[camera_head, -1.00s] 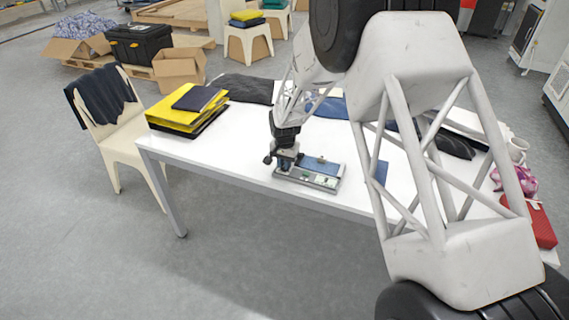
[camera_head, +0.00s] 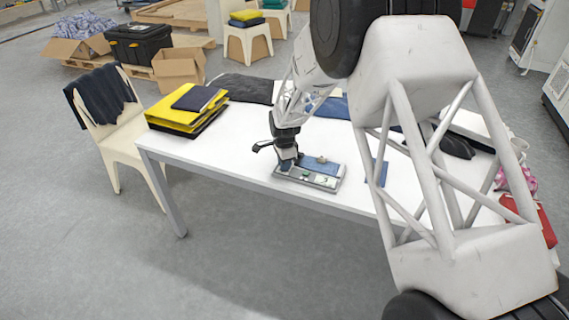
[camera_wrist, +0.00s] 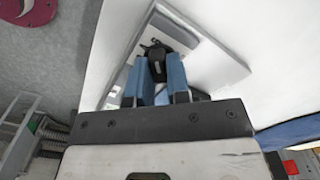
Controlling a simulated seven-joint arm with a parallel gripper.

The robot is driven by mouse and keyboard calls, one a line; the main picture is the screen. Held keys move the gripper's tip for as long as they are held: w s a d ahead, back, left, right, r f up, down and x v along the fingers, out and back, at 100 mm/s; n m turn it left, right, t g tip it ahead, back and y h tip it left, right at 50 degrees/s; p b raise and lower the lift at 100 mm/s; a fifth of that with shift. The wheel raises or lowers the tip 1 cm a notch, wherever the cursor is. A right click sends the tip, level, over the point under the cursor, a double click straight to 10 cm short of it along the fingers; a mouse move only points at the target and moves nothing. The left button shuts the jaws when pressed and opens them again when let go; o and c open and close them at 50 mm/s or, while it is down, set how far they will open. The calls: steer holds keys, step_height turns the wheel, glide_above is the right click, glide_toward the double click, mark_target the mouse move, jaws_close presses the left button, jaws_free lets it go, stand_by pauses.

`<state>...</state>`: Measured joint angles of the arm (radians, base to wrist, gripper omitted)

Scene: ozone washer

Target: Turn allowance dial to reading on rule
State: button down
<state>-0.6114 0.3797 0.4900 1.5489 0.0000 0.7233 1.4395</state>
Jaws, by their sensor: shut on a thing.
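The device (camera_head: 320,181) is a flat grey tray with a blue panel, lying near the front edge of the white table. My gripper (camera_head: 287,164) is over its left end, pointing down. In the wrist view, my gripper's two blue fingers (camera_wrist: 160,78) are shut on a small black knob, which looks like the allowance dial (camera_wrist: 156,52). The fingers hide part of the knob. The device's pale grey frame (camera_wrist: 225,62) runs diagonally beyond them. The rule's markings and the dial's reading are too small to read.
The white table (camera_head: 225,150) is bare left of the device. Yellow and dark folders (camera_head: 187,110) lie at its left end, and a blue flat item (camera_head: 376,172) lies right of the device. A chair (camera_head: 120,140) with dark cloth stands at the left.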

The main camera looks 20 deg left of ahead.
steer(key=shift+m, duration=0.3)
steer(key=c, duration=1.1)
jaws_free()
steer(key=shift+r, duration=3.9)
